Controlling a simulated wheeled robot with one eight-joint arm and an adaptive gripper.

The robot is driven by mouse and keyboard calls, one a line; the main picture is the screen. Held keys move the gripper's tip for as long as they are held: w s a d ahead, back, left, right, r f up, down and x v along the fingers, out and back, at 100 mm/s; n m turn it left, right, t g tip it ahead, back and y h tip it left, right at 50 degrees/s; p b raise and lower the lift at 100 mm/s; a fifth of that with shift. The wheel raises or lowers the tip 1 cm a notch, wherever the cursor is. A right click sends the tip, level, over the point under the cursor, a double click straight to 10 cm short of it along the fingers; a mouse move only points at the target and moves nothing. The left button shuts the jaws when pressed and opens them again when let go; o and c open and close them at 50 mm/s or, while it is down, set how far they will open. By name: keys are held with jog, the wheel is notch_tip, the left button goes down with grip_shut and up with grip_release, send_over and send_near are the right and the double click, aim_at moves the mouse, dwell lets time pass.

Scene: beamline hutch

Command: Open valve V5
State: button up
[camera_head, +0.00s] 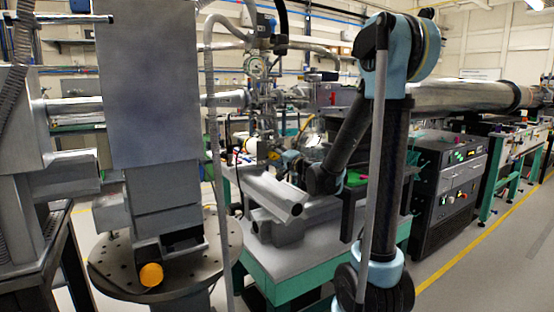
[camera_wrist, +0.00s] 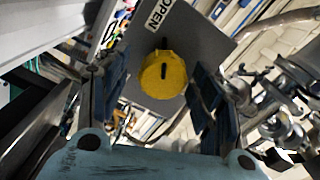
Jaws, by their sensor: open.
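A round yellow valve knob (camera_wrist: 163,75) with a short dark mark shows in the wrist view, in front of a grey plate (camera_wrist: 200,38). The mark runs nearly upright in the picture. A white label reading OPEN (camera_wrist: 159,15) sits on the plate above the knob. No V5 tag is readable. My gripper (camera_wrist: 157,82) is open, with one dark finger at each side of the knob in the picture. I see gaps on both sides; I cannot tell how deep the knob sits between the fingers. In the head view the valve is not clearly visible.
Metal fittings (camera_wrist: 285,100) lie close to the right finger in the wrist view. In the head view, a green-framed table (camera_head: 285,262) bears beamline equipment near my arm. A round stage (camera_head: 110,262) with an orange knob (camera_head: 151,274) stands left. Floor at right is clear.

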jog(key=v, duration=1.2)
jog(key=shift+w, duration=0.1)
jog(key=s+d+f+n+g+h, duration=0.2)
jog(key=s+f+n+g, duration=0.55)
jog(key=s+f, duration=0.65)
jog(key=s+d+f+g+h, duration=0.2)
jog(key=s+d+f+h, duration=0.1)
jog(key=s+d, duration=0.4)
jog(key=s+d+f+g+h, duration=0.3)
jog(key=s+d+h, duration=0.2)
jog(key=s+d, duration=0.3)
jog(key=shift+s+d+f, duration=0.15)
jog(key=shift+s+f, duration=0.1)
jog(key=shift+s, duration=0.65)
